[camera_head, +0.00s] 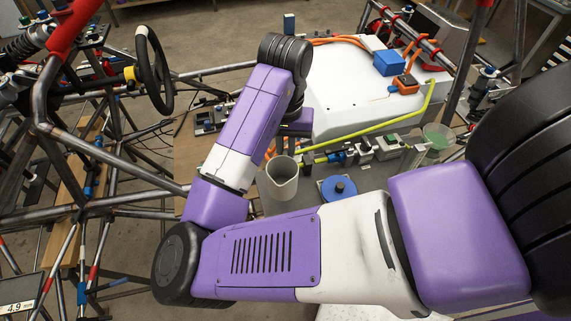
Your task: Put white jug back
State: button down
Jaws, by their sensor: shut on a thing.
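The white jug (283,182) is upright, with its open mouth facing up, in the middle of the view above a grey work surface.
A blue round disc (338,189) lies right of the jug. Small fittings (362,153) and a yellow-green tube (375,127) are behind it. A white housing (350,85) carries a blue box (389,63). A tube frame with a steering wheel (154,68) stands left.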

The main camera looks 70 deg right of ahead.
aim_at(286, 165)
jog(key=shift+f, duration=2.35)
jog(key=shift+f, duration=0.1)
jog(key=c, duration=1.5)
grip_release()
